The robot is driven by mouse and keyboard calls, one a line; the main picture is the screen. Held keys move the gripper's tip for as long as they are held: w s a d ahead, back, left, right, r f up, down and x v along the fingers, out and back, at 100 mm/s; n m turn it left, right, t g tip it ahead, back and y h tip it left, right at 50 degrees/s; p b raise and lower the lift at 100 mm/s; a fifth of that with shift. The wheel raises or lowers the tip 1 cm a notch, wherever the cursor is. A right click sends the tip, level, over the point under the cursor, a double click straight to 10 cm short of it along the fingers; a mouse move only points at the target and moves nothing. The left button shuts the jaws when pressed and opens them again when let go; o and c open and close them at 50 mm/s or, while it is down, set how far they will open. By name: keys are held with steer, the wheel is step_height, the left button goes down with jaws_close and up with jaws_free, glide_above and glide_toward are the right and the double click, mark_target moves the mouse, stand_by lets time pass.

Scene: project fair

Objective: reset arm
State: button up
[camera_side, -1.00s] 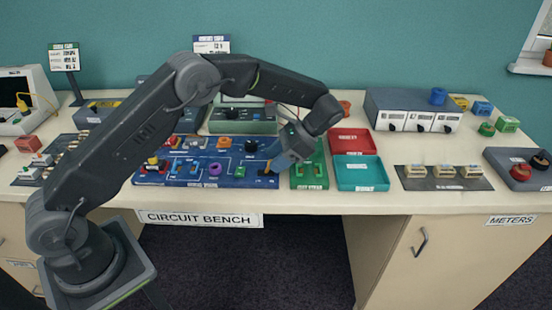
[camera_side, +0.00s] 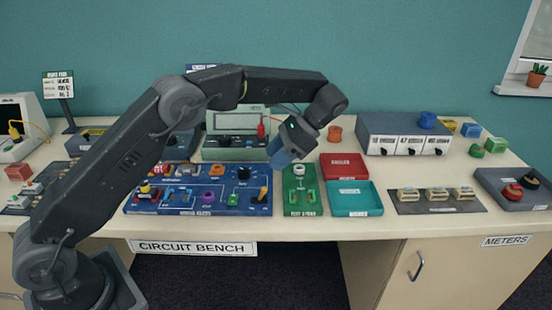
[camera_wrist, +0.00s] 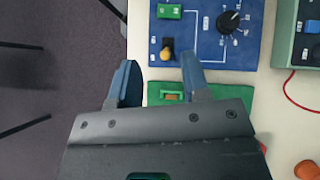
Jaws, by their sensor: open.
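My gripper (camera_side: 282,153) hangs in the air above the back edge of the blue circuit board (camera_side: 225,202) and the green board (camera_side: 302,207), at the end of my raised arm. In the wrist view its two blue fingers (camera_wrist: 160,76) are spread apart with nothing between them. Below and beyond them are the blue board (camera_wrist: 200,50) with a yellow-tipped lever (camera_wrist: 166,54) and a black dial (camera_wrist: 230,20). The lever also shows at the board's right end in the side view (camera_side: 263,192). The gripper touches nothing that I can see.
A red tray (camera_side: 343,167) and a teal tray (camera_side: 355,200) lie right of the green board. Behind stands a green meter (camera_side: 237,140) with a red lead. A grey box (camera_side: 400,132) with drawers is at back right. The front bench edge is clear.

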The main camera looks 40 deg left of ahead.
steer(key=s+a+r+n+t+h, duration=0.25)
steer(key=s+r+t, duration=0.35)
steer(key=s+r, duration=0.55)
steer(key=s+d+f+n+t+h, duration=0.2)
steer(key=s+t, duration=0.4)
steer(key=s, duration=0.9)
steer(key=shift+f+n+t+h, duration=0.4)
steer(key=shift+f+n, duration=0.25)
steer(key=shift+n, duration=0.6)
